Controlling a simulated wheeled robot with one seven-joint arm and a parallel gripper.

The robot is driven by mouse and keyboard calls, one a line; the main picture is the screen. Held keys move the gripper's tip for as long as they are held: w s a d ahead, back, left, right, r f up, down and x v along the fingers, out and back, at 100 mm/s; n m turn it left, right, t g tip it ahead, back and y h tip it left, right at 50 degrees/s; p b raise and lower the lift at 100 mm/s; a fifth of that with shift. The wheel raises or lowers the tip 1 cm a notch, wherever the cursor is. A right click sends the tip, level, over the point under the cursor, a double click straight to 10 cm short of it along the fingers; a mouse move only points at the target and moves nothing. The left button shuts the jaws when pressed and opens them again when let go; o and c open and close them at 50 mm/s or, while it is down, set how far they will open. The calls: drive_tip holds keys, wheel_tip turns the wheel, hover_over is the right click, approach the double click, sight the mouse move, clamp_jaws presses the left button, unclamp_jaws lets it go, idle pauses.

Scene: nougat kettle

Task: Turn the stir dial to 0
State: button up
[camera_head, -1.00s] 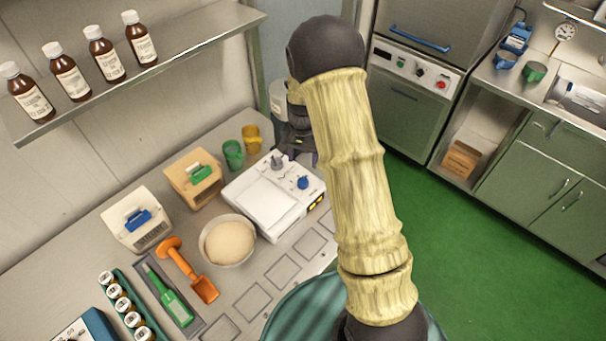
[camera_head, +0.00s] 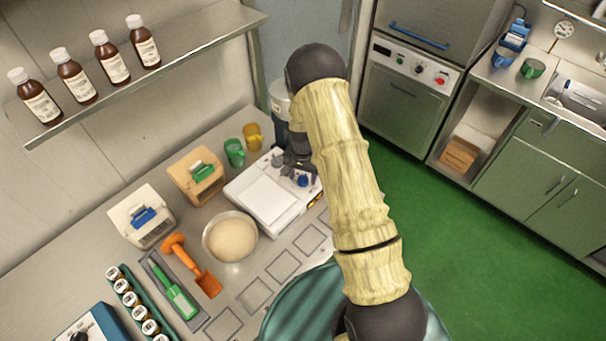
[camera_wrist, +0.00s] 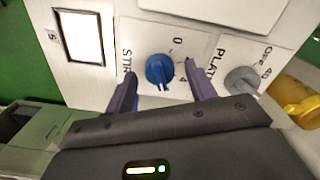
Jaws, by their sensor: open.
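The blue stir dial (camera_wrist: 159,71) is on the white face of the stirrer-hotplate (camera_head: 262,196), beside the printed word "STIR". Marks "0" and "4" show above and to the right of it in the wrist view. My gripper (camera_wrist: 160,76) is open, with one purple finger on each side of the dial. I cannot tell whether either finger touches it. The dial also shows in the head view (camera_head: 302,181), just below my gripper and partly shaded by it.
The grey plate dial (camera_wrist: 241,80) is close to the right finger, with "OFF" and "40" beside it. A lit display (camera_wrist: 79,36) is to the left. A bowl of dough (camera_head: 231,238) stands left of the hotplate. Green and yellow mugs (camera_head: 234,152) stand behind it.

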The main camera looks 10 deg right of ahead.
drive_tip(key=c, duration=1)
drive_tip(key=shift+o, duration=0.2)
